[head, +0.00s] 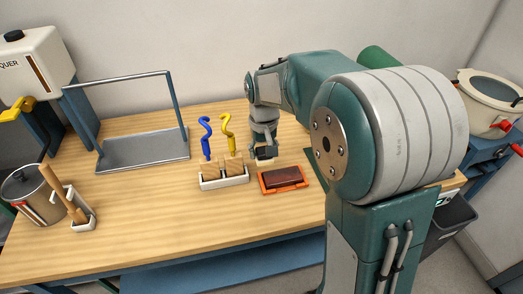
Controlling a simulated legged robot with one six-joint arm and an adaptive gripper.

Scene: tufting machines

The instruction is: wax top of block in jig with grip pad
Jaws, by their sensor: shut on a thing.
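A dark reddish-brown block (283,177) lies in an orange jig (291,187) on the wooden bench, its top facing up. My gripper (264,152) points down just behind the jig and a little to its left. It is shut on a small dark thing that looks like the grip pad; my fingers hide much of it. The gripper and the pad appear apart from the block.
A white holder (224,182) with two wooden blocks and blue and yellow hooked handles stands left of the jig. A metal tray with a tall handle (145,151) is farther left. A pot (31,193) and a brush holder (83,223) stand front left. The bench front is clear.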

